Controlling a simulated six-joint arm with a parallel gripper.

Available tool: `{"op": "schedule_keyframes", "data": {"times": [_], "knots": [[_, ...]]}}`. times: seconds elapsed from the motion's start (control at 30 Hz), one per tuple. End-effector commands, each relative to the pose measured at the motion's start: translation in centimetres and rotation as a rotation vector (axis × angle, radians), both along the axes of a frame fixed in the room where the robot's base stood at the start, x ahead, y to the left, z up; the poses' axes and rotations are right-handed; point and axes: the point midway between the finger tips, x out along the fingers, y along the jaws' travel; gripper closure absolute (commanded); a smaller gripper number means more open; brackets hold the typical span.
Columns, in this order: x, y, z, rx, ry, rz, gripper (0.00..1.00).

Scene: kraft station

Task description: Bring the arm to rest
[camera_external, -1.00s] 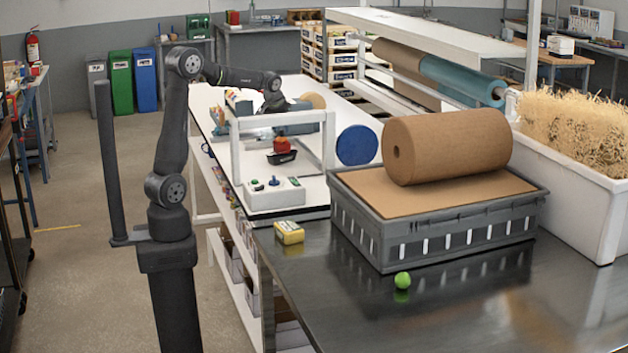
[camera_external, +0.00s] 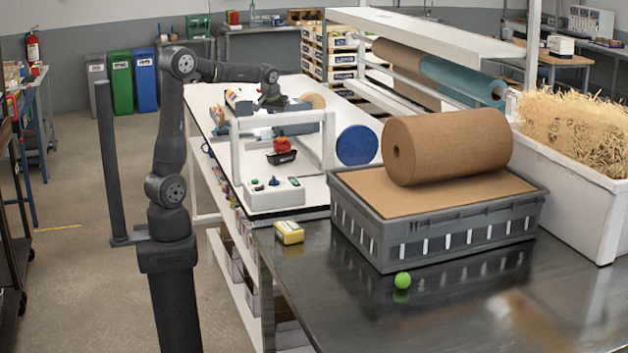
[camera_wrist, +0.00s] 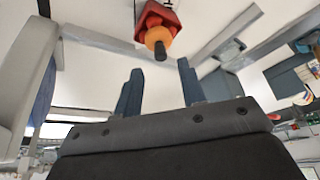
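My arm (camera_external: 168,150) stands upright at the left of the white table and reaches over it with its forearm roughly level. My gripper (camera_external: 272,103) hangs above the table behind the white frame in the external view. In the wrist view, the two fingers of my gripper (camera_wrist: 160,78) are apart with nothing between them. A red object with an orange ring and a dark tip (camera_wrist: 158,25) shows beyond the fingertips; I cannot tell its distance.
The white frame (camera_external: 235,150) stands on the table near my gripper, with a red and black object (camera_external: 282,152) and a blue disc (camera_external: 357,145) close by. A grey crate (camera_external: 450,238) carries a brown paper roll (camera_external: 450,145). A yellow box (camera_external: 289,233) and green ball (camera_external: 403,280) lie on the dark metal top.

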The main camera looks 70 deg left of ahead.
Motion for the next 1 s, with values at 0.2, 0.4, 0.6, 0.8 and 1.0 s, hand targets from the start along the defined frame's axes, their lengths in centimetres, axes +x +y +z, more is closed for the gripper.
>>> {"op": "schedule_keyframes", "data": {"times": [0.2, 0.4, 0.6, 0.8, 1.0], "knots": [[1.1, 1.2, -4.2, -0.002, 0.002, 0.001, 0.63], [1.5, 1.5, -2.0, 0.003, -0.007, 0.001, 0.63], [1.5, 1.5, 2.0, 0.002, -0.005, 0.000, 0.63], [1.4, 1.5, 6.0, 0.001, -0.004, 0.000, 0.63], [1.5, 1.5, 10.0, 0.002, -0.004, 0.001, 0.63]]}}
